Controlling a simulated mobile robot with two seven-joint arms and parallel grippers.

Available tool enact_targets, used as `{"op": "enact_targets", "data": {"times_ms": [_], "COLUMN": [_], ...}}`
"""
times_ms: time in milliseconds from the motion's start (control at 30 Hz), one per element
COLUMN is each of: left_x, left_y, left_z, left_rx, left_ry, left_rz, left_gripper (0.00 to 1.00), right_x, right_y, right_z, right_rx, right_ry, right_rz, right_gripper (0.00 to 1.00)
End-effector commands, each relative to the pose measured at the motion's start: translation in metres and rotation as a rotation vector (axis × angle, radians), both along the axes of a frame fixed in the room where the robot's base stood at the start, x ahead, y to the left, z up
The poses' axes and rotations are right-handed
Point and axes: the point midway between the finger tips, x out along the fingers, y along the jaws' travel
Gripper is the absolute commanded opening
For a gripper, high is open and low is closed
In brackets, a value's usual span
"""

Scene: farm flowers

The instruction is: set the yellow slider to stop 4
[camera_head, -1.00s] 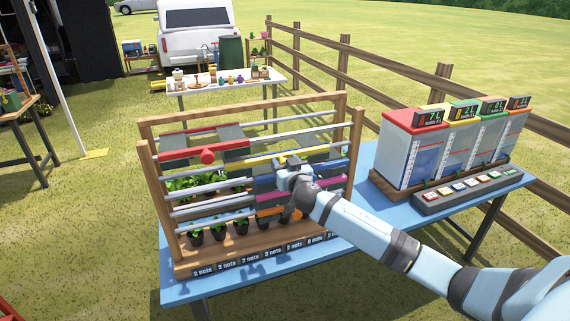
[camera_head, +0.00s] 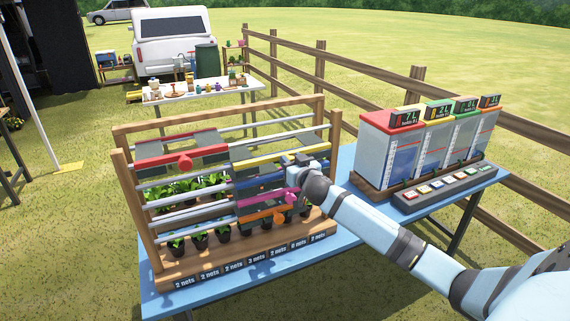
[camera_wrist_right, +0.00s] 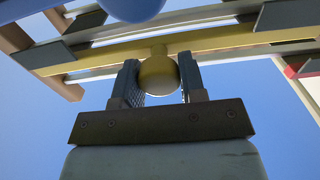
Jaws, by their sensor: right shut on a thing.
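The yellow slider (camera_head: 262,163) is a flat panel with a yellow front edge on a rail in the right half of a wooden rack (camera_head: 123,205). In the right wrist view its round yellow knob (camera_wrist_right: 158,76) sits between the two fingers of my right gripper (camera_wrist_right: 160,88). The gripper is shut on this knob. In the head view my right gripper (camera_head: 297,167) covers the knob and part of the panel. I cannot read which stop the slider is at. My left gripper is not in view.
A red slider (camera_head: 150,161) with a red knob is at left on an upper rail. Blue, pink and orange sliders sit below the yellow one; a blue knob (camera_wrist_right: 135,6) is near my gripper. Potted plants (camera_head: 200,240) stand below. A tank unit (camera_head: 402,150) stands at right.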

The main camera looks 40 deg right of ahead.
Motion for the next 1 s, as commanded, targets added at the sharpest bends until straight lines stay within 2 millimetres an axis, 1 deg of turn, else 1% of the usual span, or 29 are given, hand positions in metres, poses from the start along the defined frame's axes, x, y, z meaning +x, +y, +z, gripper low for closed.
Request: {"op": "enact_targets", "data": {"times_ms": [100,133,167,200,233,500,633,767,1000], "left_x": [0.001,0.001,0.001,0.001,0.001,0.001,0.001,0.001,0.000], "left_y": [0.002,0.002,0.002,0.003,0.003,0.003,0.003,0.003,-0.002], "left_z": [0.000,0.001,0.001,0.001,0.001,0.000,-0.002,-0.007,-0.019], "left_rx": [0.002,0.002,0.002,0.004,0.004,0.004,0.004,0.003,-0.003], "left_ry": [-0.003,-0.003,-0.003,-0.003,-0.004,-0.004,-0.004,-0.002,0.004], "left_rz": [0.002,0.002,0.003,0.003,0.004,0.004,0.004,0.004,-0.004], "left_gripper": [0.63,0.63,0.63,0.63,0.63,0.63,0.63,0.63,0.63], "right_x": [0.000,0.000,0.000,0.000,0.000,0.000,-0.008,-0.028,-0.082], "right_y": [-0.003,-0.003,-0.003,-0.003,-0.002,-0.001,0.001,0.006,0.018], "right_z": [0.000,0.000,0.000,0.000,0.000,0.000,-0.001,-0.003,-0.003], "right_rx": [-0.003,-0.003,-0.003,-0.003,-0.003,-0.002,-0.002,-0.001,-0.001], "right_ry": [0.002,0.002,0.002,0.002,0.002,0.000,0.000,0.002,0.002], "right_rz": [-0.006,-0.006,-0.006,-0.006,-0.006,-0.003,-0.003,-0.002,-0.003], "right_gripper": [0.00,0.40,0.47,0.56,0.62,0.62,0.62,0.62,0.62]}}
